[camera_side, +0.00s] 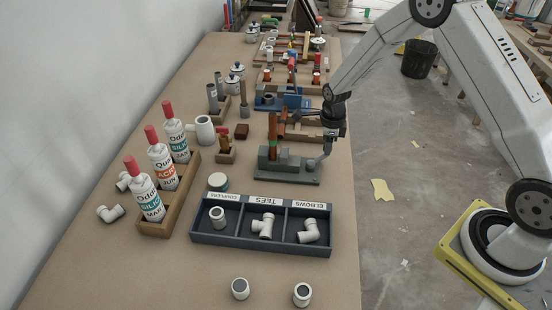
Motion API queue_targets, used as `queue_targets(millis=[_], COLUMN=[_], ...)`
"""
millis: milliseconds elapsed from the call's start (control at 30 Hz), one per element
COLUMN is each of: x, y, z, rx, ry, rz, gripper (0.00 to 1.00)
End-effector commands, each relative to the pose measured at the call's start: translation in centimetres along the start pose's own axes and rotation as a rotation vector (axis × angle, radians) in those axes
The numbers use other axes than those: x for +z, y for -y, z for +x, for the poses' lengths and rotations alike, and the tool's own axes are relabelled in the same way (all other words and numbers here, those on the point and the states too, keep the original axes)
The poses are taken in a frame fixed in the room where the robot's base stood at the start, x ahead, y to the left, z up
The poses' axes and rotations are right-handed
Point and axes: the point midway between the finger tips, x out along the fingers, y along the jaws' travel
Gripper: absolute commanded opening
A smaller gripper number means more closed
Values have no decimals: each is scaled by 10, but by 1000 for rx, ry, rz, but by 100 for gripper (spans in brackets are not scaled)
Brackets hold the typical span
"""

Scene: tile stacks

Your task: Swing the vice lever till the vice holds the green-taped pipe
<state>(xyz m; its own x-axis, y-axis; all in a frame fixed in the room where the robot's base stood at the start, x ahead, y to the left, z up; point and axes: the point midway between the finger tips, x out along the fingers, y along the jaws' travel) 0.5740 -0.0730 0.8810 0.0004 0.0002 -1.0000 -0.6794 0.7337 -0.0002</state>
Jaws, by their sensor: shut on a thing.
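The grey-green vice (288,171) sits on the bench near its right edge. A copper-coloured pipe (273,125) with a green band low on it stands upright at the vice's left part. Whether the vice jaws touch the pipe is too small to tell. The grey vice lever (318,161) is at the vice's right end and rises toward my gripper. My gripper (328,141) points down over the bench edge and is shut on the lever's upper end. Its fingertips are small and dark here.
A dark tray (262,247) with pipe fittings lies in front of the vice. A wooden rack (157,226) with sealant bottles stands at left. Blue and wooden tool holders crowd the bench behind my gripper. The bench's right edge drops to open floor.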

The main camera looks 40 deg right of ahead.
Motion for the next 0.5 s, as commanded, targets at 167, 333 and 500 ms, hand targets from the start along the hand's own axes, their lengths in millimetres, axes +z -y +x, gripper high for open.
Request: queue_targets(millis=[167, 333, 500], x=[-7, -12, -15], y=[-8, -16, -23], z=[0, -1, 0], rx=[0, 0, 0], ry=[0, 0, -1], rz=[169, 318, 437], gripper=[0, 0, 0])
